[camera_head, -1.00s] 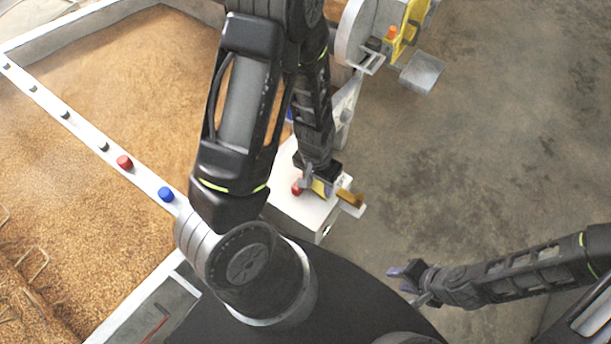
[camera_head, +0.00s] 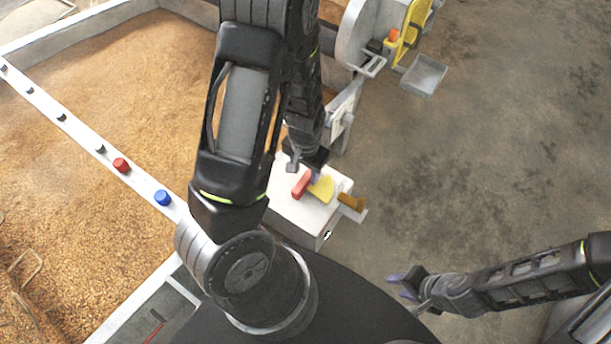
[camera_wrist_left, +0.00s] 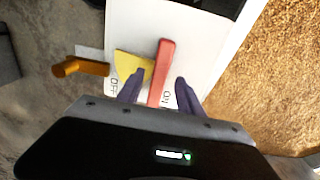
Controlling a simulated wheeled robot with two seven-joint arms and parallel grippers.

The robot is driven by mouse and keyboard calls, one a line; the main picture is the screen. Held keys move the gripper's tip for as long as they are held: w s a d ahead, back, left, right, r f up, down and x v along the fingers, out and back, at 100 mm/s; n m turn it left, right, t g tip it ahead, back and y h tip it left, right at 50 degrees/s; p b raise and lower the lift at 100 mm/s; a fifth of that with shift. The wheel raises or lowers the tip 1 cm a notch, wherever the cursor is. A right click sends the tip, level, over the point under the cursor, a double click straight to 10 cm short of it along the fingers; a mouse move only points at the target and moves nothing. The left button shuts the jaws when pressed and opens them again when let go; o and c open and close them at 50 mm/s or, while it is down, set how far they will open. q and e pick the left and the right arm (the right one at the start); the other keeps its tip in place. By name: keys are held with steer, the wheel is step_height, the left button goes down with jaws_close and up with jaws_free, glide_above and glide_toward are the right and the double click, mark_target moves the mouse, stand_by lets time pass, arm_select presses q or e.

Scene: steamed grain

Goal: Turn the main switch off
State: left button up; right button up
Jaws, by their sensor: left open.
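The main switch is a red lever (camera_head: 301,184) beside a yellow plate (camera_head: 321,190) on top of a white box (camera_head: 303,213). In the left wrist view the red lever (camera_wrist_left: 161,72) stands nearly upright in the picture, its lower end next to the ON label (camera_wrist_left: 167,97). The OFF label (camera_wrist_left: 115,87) is to the left, below the yellow plate (camera_wrist_left: 127,65). My left gripper (camera_wrist_left: 159,78) is open, with one purple finger on each side of the lever; contact cannot be told. My right gripper (camera_head: 399,286) is open and empty, away from the box.
An orange-brown handle (camera_head: 352,201) sticks out of the box's right side. A grain bed (camera_head: 130,90) lies left, its white rail (camera_head: 85,135) carrying a red button (camera_head: 121,165) and a blue one (camera_head: 162,198). A machine (camera_head: 385,40) stands behind. The floor at right is clear.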

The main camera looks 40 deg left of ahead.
mark_target(306, 178)
arm_select(q)
steer(key=shift+f, duration=1.5)
steer(key=shift+c, duration=0.4)
jaws_close()
